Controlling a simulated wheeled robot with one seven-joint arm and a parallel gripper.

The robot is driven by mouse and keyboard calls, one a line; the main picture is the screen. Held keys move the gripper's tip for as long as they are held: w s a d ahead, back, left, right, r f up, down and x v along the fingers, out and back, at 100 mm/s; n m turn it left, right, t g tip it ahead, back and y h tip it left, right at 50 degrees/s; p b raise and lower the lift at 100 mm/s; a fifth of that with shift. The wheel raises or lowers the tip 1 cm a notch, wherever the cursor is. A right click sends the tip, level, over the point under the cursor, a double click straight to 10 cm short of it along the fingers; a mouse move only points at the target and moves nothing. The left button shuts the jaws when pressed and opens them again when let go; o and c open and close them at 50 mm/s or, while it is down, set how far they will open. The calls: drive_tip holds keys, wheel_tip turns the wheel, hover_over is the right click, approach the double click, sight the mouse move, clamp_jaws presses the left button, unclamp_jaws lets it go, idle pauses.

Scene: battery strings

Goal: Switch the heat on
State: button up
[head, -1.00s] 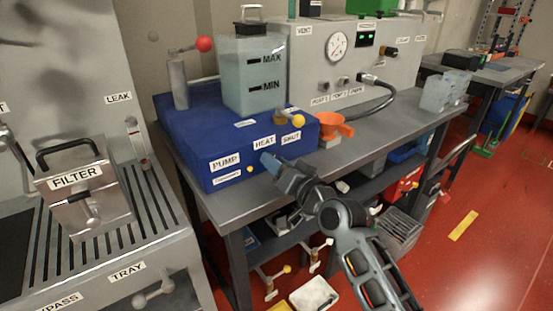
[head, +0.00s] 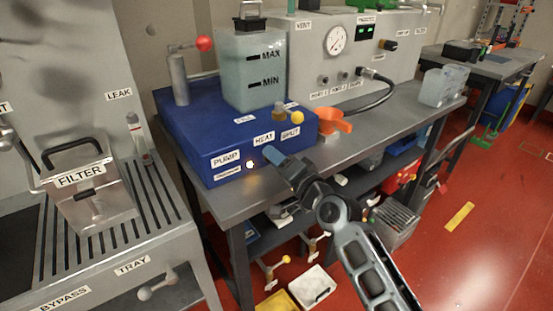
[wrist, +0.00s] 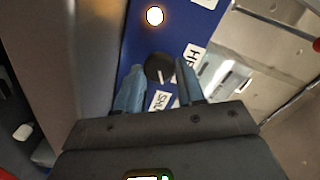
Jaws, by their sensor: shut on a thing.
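The blue pump unit (head: 205,118) stands on the grey bench, with PUMP, HEAT (head: 264,138) and SHUT labels on it. On its front a small lamp (head: 250,163) glows bright white-orange; it also glows in the wrist view (wrist: 155,15). A round black knob (wrist: 158,68) with a white mark sits on the blue panel beside the cut-off HEAT label (wrist: 193,57). My gripper (head: 272,153) is at the panel front below the HEAT label. In the wrist view its blue fingers are shut on the knob. In the head view my gripper hides the knob.
A liquid tank (head: 252,68) marked MAX and MIN, a red-ball lever (head: 204,43) and a yellow-ball valve (head: 297,117) are on the unit. An orange funnel (head: 333,125) stands to its right. A filter machine (head: 88,195) is at left. Red floor lies open at right.

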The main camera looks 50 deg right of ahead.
drive_tip(key=o, duration=1)
drive_tip(key=shift+b+v, duration=0.65)
drive_tip(key=shift+v, duration=3.25)
